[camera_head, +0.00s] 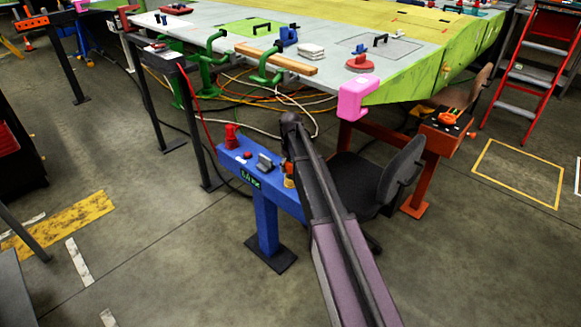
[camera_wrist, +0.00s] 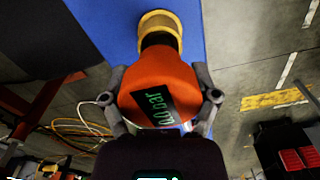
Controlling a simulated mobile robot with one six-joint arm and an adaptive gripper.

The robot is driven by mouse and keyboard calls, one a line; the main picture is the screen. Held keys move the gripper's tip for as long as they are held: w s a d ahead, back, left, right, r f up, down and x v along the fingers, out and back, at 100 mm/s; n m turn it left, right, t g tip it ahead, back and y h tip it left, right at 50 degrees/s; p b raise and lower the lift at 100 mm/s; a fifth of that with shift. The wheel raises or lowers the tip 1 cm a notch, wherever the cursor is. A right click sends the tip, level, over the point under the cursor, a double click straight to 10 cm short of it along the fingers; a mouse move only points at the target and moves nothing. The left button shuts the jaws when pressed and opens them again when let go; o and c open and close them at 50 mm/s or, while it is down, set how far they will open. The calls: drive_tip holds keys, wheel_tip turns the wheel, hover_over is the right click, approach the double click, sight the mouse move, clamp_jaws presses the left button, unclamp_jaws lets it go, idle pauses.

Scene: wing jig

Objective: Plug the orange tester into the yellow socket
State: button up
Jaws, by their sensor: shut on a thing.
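The orange tester (camera_wrist: 150,75), with a dark label and green lettering, sits between the two fingers of my gripper (camera_wrist: 160,82) in the wrist view. My gripper is shut on it. The tester's dark neck points at the yellow socket (camera_wrist: 160,18), a ring on the blue stand. The neck meets or overlaps the ring in this view; how deep it sits I cannot tell. In the head view the yellow socket (camera_head: 289,183) shows at the right end of the blue stand, with a bit of the orange tester (camera_head: 287,169) just above, mostly hidden by my arm.
The blue stand (camera_head: 267,215) also carries a red part (camera_head: 231,137) and a grey block (camera_head: 264,163). A dark chair (camera_head: 365,185) stands close to the right of my arm. The wing jig table (camera_head: 300,40) with a pink clamp (camera_head: 357,97) lies behind. Cables (camera_head: 270,95) cross the floor.

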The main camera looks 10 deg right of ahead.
drive_tip(key=shift+f+b, duration=0.95)
idle(0.4)
drive_tip(key=o, duration=1)
drive_tip(key=shift+c, duration=0.2)
drive_tip(key=shift+r, duration=0.2)
